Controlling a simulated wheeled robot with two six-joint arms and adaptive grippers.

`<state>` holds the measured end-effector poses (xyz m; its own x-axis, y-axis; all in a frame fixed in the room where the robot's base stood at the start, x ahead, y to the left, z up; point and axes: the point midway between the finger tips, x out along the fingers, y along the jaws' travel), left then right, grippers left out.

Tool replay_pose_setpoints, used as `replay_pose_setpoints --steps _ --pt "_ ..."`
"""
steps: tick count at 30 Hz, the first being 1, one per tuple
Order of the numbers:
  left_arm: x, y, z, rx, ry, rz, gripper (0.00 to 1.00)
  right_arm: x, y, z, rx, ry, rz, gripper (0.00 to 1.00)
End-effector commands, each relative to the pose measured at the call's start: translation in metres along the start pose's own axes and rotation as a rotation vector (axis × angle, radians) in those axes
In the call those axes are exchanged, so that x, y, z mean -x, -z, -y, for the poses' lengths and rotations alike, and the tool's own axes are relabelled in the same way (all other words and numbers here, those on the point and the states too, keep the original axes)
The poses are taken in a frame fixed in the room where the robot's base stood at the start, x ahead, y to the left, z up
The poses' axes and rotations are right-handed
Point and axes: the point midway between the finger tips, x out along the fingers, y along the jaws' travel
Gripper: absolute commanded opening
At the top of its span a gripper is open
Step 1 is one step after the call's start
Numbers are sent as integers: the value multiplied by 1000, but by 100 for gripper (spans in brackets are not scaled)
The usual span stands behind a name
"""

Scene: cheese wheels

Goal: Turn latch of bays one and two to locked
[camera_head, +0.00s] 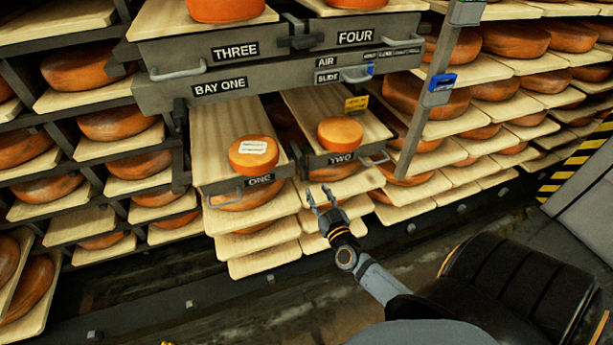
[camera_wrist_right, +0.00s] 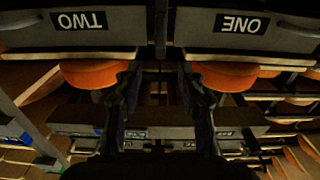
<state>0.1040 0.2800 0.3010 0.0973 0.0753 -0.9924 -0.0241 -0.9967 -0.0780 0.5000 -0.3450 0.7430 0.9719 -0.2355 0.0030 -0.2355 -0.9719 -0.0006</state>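The tray of bay one (camera_head: 222,135), labelled ONE, and the tray of bay two (camera_head: 300,100), labelled TWO, stick out side by side. Each carries an orange cheese wheel. A dark upright piece (camera_head: 298,161), perhaps the latch, sits between their fronts. In the right wrist view a dark vertical strip (camera_wrist_right: 160,32) shows between the upside-down TWO and ONE labels; its latch position cannot be told. My right gripper (camera_head: 320,194) is open and empty, below and in front of the gap between the trays. Its spread fingers (camera_wrist_right: 160,82) show in the wrist view. My left gripper is out of view.
Bays three and four (camera_head: 280,42) are above, with a dark latch piece (camera_head: 300,37) between them. A handle (camera_head: 225,198) projects from tray one and another (camera_head: 375,160) from tray two. A post with a blue box (camera_head: 441,83) stands to the right.

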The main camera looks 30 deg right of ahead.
Motion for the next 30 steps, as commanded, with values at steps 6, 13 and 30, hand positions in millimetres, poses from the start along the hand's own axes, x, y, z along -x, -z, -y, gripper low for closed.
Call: replay_pose_setpoints --steps 6,13,30 --pt "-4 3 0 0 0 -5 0 -32 0 0 -1 0 -2 40" --pt "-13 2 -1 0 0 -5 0 -80 -2 0 0 0 0 40" --pt "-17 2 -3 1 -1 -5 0 -104 -1 1 0 2 3 30"
